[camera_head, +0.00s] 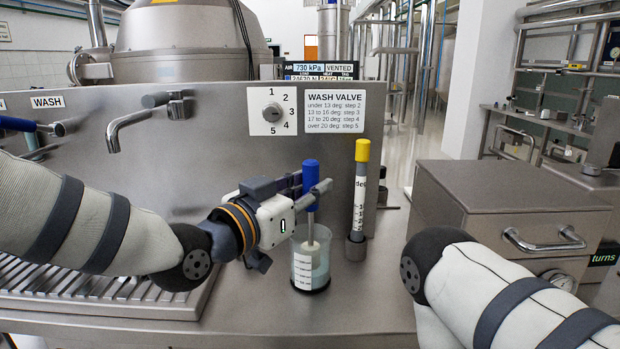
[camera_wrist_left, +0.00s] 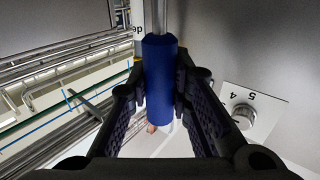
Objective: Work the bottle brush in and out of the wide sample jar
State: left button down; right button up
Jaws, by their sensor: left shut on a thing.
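The bottle brush (camera_head: 311,172) has a blue handle and a grey shaft and stands upright. Its pale head shows inside the wide sample jar (camera_head: 302,272), a clear beaker-like vessel with white graduation marks and a dark base. My left gripper (camera_head: 312,193) is shut on the blue handle, above the jar's mouth. In the left wrist view the blue handle (camera_wrist_left: 160,85) sits between the two dark fingers. My right arm comes in at the lower right of the head view, but its gripper is out of sight.
A grey tube with a yellow cap (camera_head: 361,150) stands upright in a holder just right of the jar. A metal drawer cabinet (camera_head: 500,205) is at the right. A ribbed drain tray (camera_head: 90,290) is at the left. The WASH VALVE panel (camera_head: 320,108) rises behind.

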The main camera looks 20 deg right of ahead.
aim_at(310, 161)
pick_arm(q)
jog(key=shift+f, duration=0.35)
notch_tip(310, 161, up, 6)
jog(key=shift+r+p, duration=0.25)
jog(key=shift+p, duration=0.3)
jog(key=shift+r, duration=0.5)
pick_arm(e)
jog(key=shift+w+r+t, duration=0.3)
jog(key=shift+w+r, duration=0.3)
jog(key=shift+w, duration=0.05)
